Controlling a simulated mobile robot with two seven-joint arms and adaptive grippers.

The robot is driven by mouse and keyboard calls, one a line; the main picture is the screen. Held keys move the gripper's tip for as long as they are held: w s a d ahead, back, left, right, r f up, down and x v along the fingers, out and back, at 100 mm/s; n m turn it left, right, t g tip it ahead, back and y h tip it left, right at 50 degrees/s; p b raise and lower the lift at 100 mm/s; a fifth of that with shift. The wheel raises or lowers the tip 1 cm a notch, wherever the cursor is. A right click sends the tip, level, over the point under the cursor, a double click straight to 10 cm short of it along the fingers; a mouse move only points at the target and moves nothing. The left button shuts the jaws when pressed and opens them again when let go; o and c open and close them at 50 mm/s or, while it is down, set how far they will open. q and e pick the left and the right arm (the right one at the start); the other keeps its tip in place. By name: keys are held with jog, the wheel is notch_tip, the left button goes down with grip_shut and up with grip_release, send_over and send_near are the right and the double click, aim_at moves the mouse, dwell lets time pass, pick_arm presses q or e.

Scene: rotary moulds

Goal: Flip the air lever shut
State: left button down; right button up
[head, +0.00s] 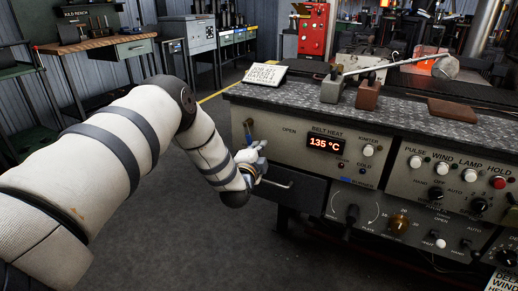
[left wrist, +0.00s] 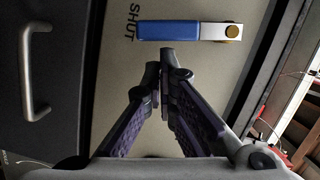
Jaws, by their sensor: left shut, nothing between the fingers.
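The air lever (head: 249,131) is a blue-handled lever at the left end of the grey control panel. In the left wrist view the lever (left wrist: 180,31) lies across the top of the picture, its blue end beside the word SHUT and its brass pivot (left wrist: 232,31) at the right. My left gripper (head: 252,157) is at the panel's left end, just below the lever. In the left wrist view its shut, empty fingertips (left wrist: 165,72) point at the handle's side; I cannot tell whether they touch it. The lever is partly hidden by my gripper in the head view. My right gripper is not in view.
A dark drawer with a metal handle (head: 278,184) sits just below my gripper. The panel (head: 283,150) carries the word OPEN and a 135 °C display (head: 326,144). Blocks and a rod lie on the bench top (head: 300,106). The floor (head: 190,240) left of the bench is clear.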

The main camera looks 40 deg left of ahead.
pick_arm(q)
jog(key=m, duration=0.1)
jog(key=a+f+m, duration=0.1)
jog(key=m, duration=0.1)
jog(key=shift+s+a+f+t+y, duration=0.25)
jog(key=shift+a+t+y, duration=0.05)
jog(key=shift+y, duration=0.1)
jog(key=shift+d, duration=0.1)
